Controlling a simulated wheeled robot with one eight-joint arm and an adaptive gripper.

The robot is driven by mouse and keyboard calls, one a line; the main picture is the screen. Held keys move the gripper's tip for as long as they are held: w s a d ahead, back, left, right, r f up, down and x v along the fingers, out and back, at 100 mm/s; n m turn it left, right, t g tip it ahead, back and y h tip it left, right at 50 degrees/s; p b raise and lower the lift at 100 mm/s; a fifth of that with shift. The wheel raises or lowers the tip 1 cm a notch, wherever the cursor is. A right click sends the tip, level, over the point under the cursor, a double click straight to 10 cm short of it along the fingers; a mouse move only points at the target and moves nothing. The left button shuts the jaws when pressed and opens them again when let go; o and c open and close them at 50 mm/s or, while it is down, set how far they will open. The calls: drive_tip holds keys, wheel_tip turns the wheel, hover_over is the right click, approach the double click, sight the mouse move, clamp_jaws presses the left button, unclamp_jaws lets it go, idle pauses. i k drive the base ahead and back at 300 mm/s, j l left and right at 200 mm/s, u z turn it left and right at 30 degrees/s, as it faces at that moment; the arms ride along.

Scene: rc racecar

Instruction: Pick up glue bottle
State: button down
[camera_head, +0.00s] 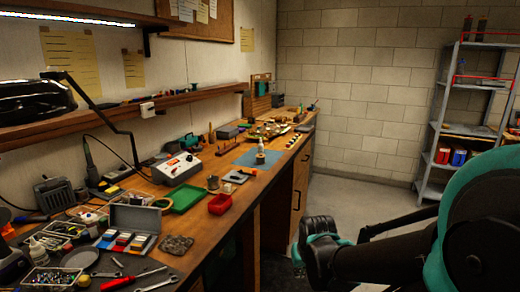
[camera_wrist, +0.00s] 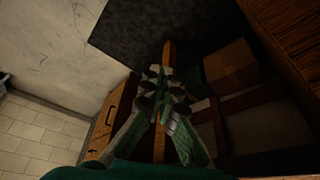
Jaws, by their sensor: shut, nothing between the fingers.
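A small white bottle with a narrow tip (camera_head: 261,148) stands upright on the workbench, at the blue mat near the bench's front edge. Another small whitish bottle (camera_head: 38,250) stands at the near left end of the bench among the parts trays. I cannot tell for sure which one is the glue bottle. My gripper (camera_wrist: 160,80) is shut and empty in the wrist view, with its fingers drawn together. In the head view my arm is at the lower right, off the bench and apart from both bottles, and my fingertips cannot be made out there.
A metal shelf (camera_head: 432,150) stands at the right. The floor between bench and shelf is clear. Wooden furniture lies close around my gripper in the wrist view.

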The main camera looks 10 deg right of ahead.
sight(260, 146)
drive_tip(key=l+u, duration=0.1)
drive_tip(key=u, duration=0.3)
drive_tip(key=i+l+u, duration=0.25)
drive_tip(key=l+u, duration=0.25)
drive_tip(key=l, duration=0.2)
drive_tip(key=i+l+u, duration=0.25)
drive_tip(key=l, duration=0.15)
drive_tip(key=k, duration=0.1)
